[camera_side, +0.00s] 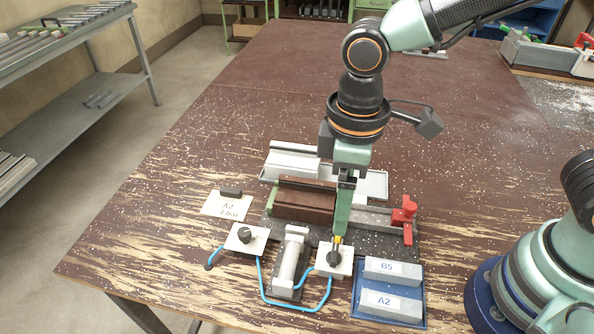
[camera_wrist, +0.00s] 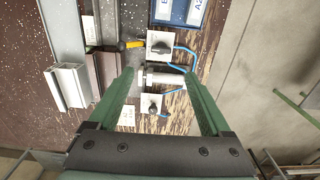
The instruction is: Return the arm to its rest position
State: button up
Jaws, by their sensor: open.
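My gripper (camera_side: 339,238) points down over the clamp bench, its tips close to the right knob plate in the side view. In the wrist view my gripper (camera_wrist: 158,85) has its two green fingers spread wide, with nothing held between them. The pale cylinder (camera_wrist: 162,80) shows in the gap below, and I cannot tell the height above it. The brown profile (camera_side: 303,202) lies in the clamp fixture behind the gripper, with a red clamp part (camera_side: 405,211) at its right end. The right knob (camera_side: 334,257) and left knob (camera_side: 244,234) sit on white plates.
A blue tray (camera_side: 356,309) holds blocks marked B5 and A2. A card (camera_side: 227,206) marked A2 lies left of the fixture. Blue hoses (camera_side: 268,298) loop along the front. A light metal profile (camera_side: 292,161) lies behind. The table behind and left is largely clear.

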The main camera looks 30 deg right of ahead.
jog(key=w+d+r+m+t, duration=0.1)
jog(key=d+r+m, duration=0.3)
jog(key=d, duration=0.6)
jog(key=w+d+r+m+t, duration=0.2)
jog(key=d+r+m+t, duration=0.2)
jog(key=d, duration=0.6)
jog(key=shift+w+d+r+m+t, duration=0.15)
jog(key=shift+d+r+m+t, duration=0.15)
jog(key=shift+d+r+m, duration=0.15)
